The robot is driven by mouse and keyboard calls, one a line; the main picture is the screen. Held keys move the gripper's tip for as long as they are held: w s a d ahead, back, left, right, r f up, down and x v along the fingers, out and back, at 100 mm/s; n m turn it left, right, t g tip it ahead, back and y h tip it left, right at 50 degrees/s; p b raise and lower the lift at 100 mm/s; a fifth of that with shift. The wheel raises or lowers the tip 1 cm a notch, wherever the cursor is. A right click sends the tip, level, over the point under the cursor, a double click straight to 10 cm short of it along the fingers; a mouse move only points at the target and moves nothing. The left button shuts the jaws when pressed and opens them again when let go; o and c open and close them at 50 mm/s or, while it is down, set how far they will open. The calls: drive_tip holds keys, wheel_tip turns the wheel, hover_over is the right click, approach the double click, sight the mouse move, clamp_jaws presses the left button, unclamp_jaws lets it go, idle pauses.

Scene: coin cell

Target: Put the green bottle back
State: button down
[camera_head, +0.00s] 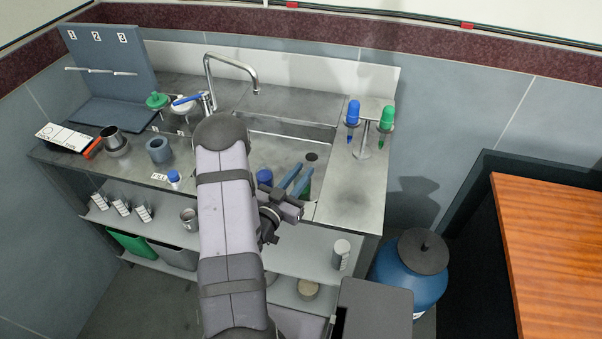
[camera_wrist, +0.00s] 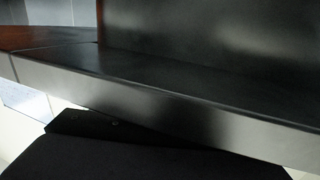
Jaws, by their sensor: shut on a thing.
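My gripper (camera_head: 302,172) is over the sink, its two blue-grey fingers pointing up and away in the head view. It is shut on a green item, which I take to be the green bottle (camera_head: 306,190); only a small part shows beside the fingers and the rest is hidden. Whether it touches the sink is unclear. A blue-capped item (camera_head: 264,177) shows just left of the gripper, partly hidden by my arm. The wrist view shows only dark flat surfaces and an edge, with no bottle or fingers clear.
The sink (camera_head: 288,148) has a tall faucet (camera_head: 231,62) behind it. A stand (camera_head: 364,147) at right holds a blue dropper (camera_head: 352,113) and a green dropper (camera_head: 387,118). A small blue-capped bottle (camera_head: 174,180) stands left of my arm. The right counter front (camera_head: 350,205) is clear.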

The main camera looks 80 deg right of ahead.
drive_tip(key=shift+f, duration=0.15)
drive_tip(key=c, duration=1.6)
unclamp_jaws()
drive_tip(key=shift+a+r, duration=0.1)
drive_tip(key=shift+r, duration=0.1)
drive_tip(key=b+v, duration=0.2)
drive_tip(key=v, duration=0.8)
drive_tip(key=shift+w, duration=0.1)
drive_tip(key=shift+v, duration=0.95)
